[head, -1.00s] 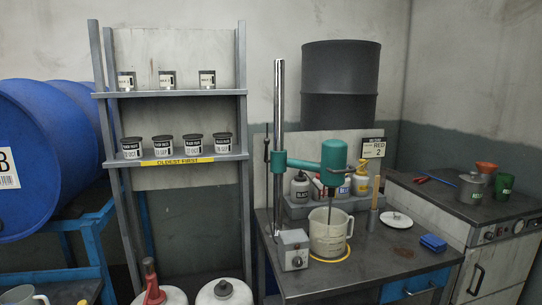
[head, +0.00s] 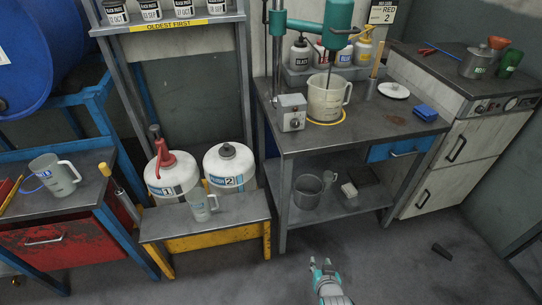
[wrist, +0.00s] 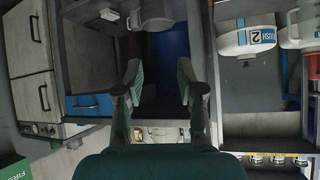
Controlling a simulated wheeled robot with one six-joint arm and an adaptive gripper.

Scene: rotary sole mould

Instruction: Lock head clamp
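The mixer has a teal head (head: 338,20) on an arm from a steel column (head: 277,60). A teal collar (head: 277,24) rings the column, with a thin dark lever beside it on the left. I cannot tell whether this clamp is tight. The head's shaft reaches down into a cream jug (head: 326,98) on the bench. My gripper (head: 321,262) is low at the front, over the floor, well short of the mixer. In the wrist view its two fingers (wrist: 160,82) stand apart with nothing between them.
A grey control box (head: 291,112) stands by the column, and bottles (head: 301,54) stand behind the jug. A low step (head: 205,225) with a clear jug stands left of the bench (head: 350,128). A dark block (head: 441,251) lies on the otherwise clear floor at right.

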